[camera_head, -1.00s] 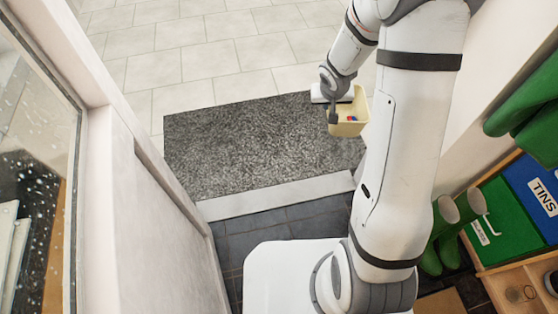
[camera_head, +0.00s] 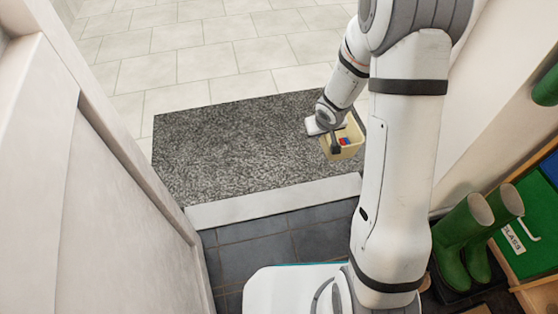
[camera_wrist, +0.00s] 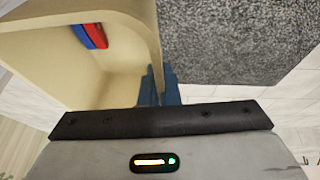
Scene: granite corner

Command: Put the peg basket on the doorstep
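The peg basket (camera_head: 345,148) is a cream open bin with red and blue pegs inside. In the head view it is over the right end of the grey mat, just beyond the doorstep. My gripper (camera_head: 334,138) is at its left side. In the wrist view the blue fingers (camera_wrist: 160,88) are closed on the wall of the basket (camera_wrist: 125,65), and the red and blue pegs show inside. The basket's height above the mat is hard to tell. The doorstep (camera_head: 275,203) is a pale strip between the mat and the dark tiles, with nothing on it.
The grey mat (camera_head: 225,145) lies beyond the doorstep, with pale paving behind it. A pale door or wall panel (camera_head: 110,190) bounds the left. Dark tiles (camera_head: 260,255) lie before the doorstep.

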